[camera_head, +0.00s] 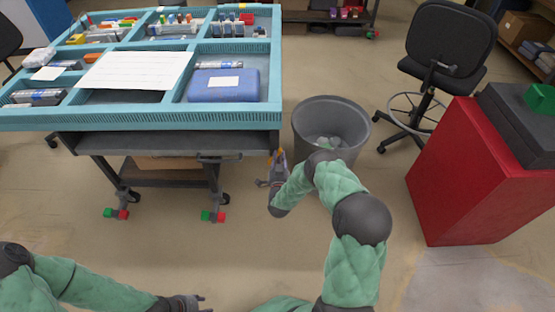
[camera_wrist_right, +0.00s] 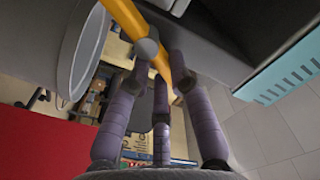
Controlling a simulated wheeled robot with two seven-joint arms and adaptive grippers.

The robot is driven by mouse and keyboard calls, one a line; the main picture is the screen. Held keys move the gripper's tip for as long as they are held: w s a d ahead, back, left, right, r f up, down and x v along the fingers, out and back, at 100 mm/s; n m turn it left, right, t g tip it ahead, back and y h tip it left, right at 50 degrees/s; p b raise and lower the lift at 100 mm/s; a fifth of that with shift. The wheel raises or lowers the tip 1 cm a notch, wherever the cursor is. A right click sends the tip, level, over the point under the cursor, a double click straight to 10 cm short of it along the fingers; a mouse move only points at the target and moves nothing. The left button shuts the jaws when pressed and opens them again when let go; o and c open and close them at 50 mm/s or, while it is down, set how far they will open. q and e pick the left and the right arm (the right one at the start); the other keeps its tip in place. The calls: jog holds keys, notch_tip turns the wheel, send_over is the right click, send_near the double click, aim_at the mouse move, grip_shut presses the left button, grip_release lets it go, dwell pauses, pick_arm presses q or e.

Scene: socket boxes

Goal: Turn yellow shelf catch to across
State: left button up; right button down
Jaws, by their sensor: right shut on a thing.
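The yellow shelf catch (camera_wrist_right: 124,18) is a bar on a round grey pivot, slanting from upper left to lower right in the right wrist view. A small bit of it shows in the head view (camera_head: 280,155), at the right front corner of the workbench. My right gripper (camera_wrist_right: 160,78) is shut on the catch, its purple-grey fingers on either side of the bar. It also shows in the head view (camera_head: 275,172), partly hidden by its own wrist. My left gripper (camera_head: 203,303) is at the bottom edge, empty, with its fingertips apart.
The workbench (camera_head: 150,118) has a teal-rimmed top with a blue case (camera_head: 222,85) and many parts. A grey bin (camera_head: 345,145) stands close beside my right gripper. A red cabinet (camera_head: 470,175) and black chair (camera_head: 450,45) are at right. The front floor is clear.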

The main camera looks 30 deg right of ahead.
jog(key=shift+s+d+f+m+b, duration=0.15)
jog(key=shift+f+m+b, duration=0.35)
jog(key=shift+m, duration=1.45)
jog(key=shift+s+d+f+m+b, duration=0.1)
jog(key=shift+f+m+b, duration=0.35)
jog(key=shift+m, duration=1.45)
jog(key=shift+s+d+f+m+b, duration=0.15)
jog(key=shift+f+m+b, duration=0.35)
jog(key=shift+m, duration=1.45)
jog(key=shift+w, duration=0.1)
jog(key=c, duration=1.1)
grip_release()
jog(key=shift+r, duration=0.1)
jog(key=v, duration=1.2)
